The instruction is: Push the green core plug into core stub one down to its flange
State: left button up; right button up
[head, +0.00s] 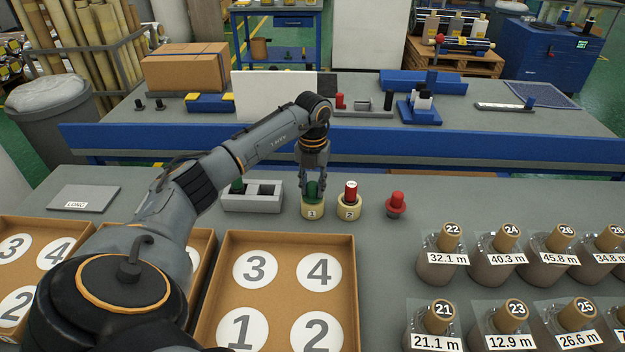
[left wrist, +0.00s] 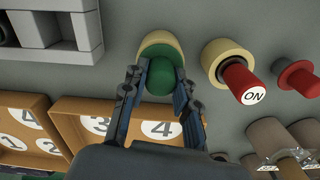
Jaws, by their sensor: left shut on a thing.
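Core stub one (head: 312,212), a short cream tube labelled 1, stands upright on the grey table. The green core plug (head: 314,189) is at its top, upright. My left gripper (head: 313,178) points down and is shut on the plug. In the left wrist view the plug's green knob (left wrist: 160,77) is between the fingertips (left wrist: 161,88), and its wide green flange lies over the cream stub (left wrist: 158,39). The fingers partly hide the join, so I cannot tell whether a gap remains under the flange. My right gripper is not in view.
Stub two (head: 348,210) holds a red plug (head: 350,191) close on the right. Another red plug (head: 396,204) stands further right. A grey holder (head: 252,200) with a green piece is at left. A numbered tray (head: 350,262) lies in front, wrapped rolls (head: 437,268) at right.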

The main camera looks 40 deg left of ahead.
pick_arm(q)
jog(key=shift+f, duration=0.4)
jog(key=o, duration=1.1)
notch_tip(320, 180, up, 12)
jog(key=shift+f, duration=0.1)
